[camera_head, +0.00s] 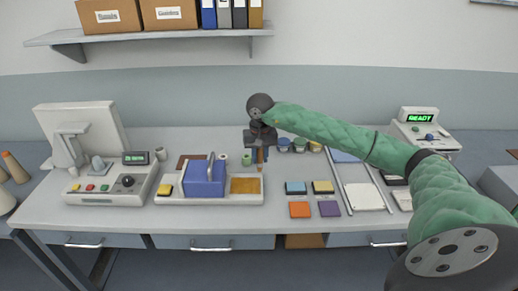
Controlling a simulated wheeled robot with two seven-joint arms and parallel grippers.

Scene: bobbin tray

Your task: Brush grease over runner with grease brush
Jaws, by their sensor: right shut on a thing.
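My right gripper (261,147) is at the middle of the table, fingers pointing down, shut on a slim brown upright thing that looks like the grease brush (260,158). Its lower end hangs near the back right corner of an amber pad (245,186), which may be the grease; I cannot tell if they touch. The pad lies in a long pale tray (218,200) beside a blue box with a handle (205,180). To the right, two pale rails with a white plate (364,197) between them may be the runner. My left gripper is out of view.
Several coloured blocks, among them an orange one (300,210) and a purple one (329,209), lie between tray and rails. Small jars (284,145) stand behind. A control box (112,185) and monitor (80,132) are at left, a READY device (419,125) at right.

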